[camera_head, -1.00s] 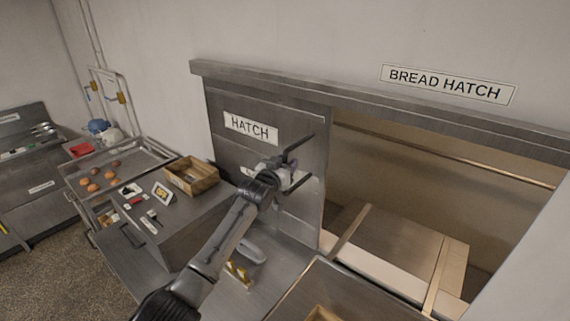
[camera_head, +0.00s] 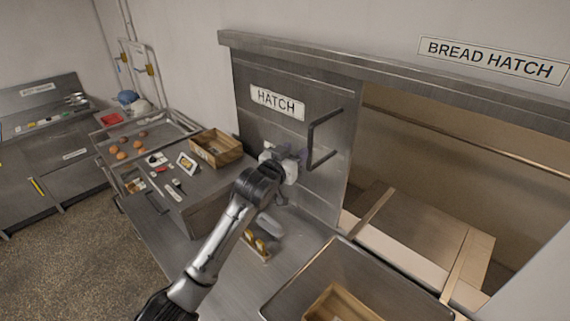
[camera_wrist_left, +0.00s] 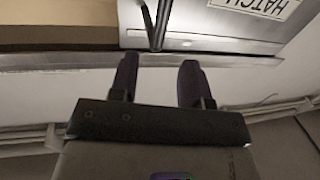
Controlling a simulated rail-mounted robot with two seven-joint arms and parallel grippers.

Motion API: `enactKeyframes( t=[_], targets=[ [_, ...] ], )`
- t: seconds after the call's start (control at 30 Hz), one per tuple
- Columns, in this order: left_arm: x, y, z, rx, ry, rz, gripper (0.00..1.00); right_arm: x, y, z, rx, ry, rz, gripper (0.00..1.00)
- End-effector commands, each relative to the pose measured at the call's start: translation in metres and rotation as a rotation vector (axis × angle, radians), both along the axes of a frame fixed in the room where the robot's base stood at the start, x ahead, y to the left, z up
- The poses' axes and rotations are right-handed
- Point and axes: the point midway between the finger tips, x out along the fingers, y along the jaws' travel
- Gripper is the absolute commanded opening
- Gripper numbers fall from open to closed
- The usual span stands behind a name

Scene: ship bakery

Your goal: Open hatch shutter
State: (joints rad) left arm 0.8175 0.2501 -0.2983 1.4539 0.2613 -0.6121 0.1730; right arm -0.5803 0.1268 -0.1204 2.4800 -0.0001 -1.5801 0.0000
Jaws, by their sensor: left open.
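The hatch shutter (camera_head: 335,180) is a grey metal panel with a HATCH label, standing at the left end of its top rail (camera_head: 330,63). The opening (camera_head: 430,160) to its right is uncovered. A dark bar handle (camera_head: 312,145) stands out from the panel near its right edge. My left gripper (camera_head: 294,153) is open and empty in front of the panel, close to the handle's left in the head view. In the left wrist view, the gripper's two fingers (camera_wrist_left: 157,78) are apart, and the handle (camera_wrist_left: 161,22) lies beyond their tips. My right gripper is not in view.
A BREAD HATCH sign (camera_head: 490,58) is above the opening. A wooden box (camera_head: 216,147) and a tray with eggs (camera_head: 172,126) stand on the counter at left. A metal tray (camera_head: 378,275) with another wooden box (camera_head: 338,303) is below the hatch at front right.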

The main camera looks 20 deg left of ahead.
Motion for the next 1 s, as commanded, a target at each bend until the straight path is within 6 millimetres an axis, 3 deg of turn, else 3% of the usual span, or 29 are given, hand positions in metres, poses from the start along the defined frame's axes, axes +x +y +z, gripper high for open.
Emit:
enactKeyframes(
  t=[0.2,0.4,1.0],
  targets=[
    [-0.026,0.005,-0.001,0.001,-0.002,0.000,0.43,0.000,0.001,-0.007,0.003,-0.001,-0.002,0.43],
    [-0.039,0.008,-0.001,0.000,-0.001,0.000,0.43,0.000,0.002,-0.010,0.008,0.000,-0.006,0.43],
    [-0.043,0.008,0.000,0.000,0.000,0.000,0.43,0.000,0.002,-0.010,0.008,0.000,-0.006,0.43]
  ],
)
